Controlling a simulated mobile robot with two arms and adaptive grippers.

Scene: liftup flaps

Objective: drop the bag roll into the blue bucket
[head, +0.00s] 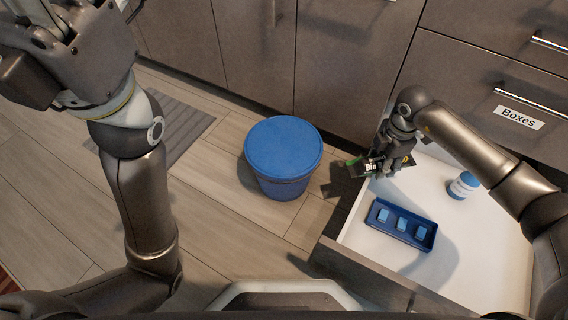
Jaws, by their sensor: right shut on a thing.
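The blue bucket (283,187) stands on the floor left of an open drawer. Its round top (283,146) shows as a flat blue disc, like a closed lid. My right gripper (372,166) is over the drawer's left side, to the right of the bucket and apart from it. It is shut on a small dark thing with a green end (353,162), which may be the bag roll; the fingers hide most of it. My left gripper (35,65) is at the upper left, away from the bucket, and its fingers do not show clearly.
Cabinet doors (340,60) stand behind the bucket. A grey mat (180,125) lies on the floor to its left.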

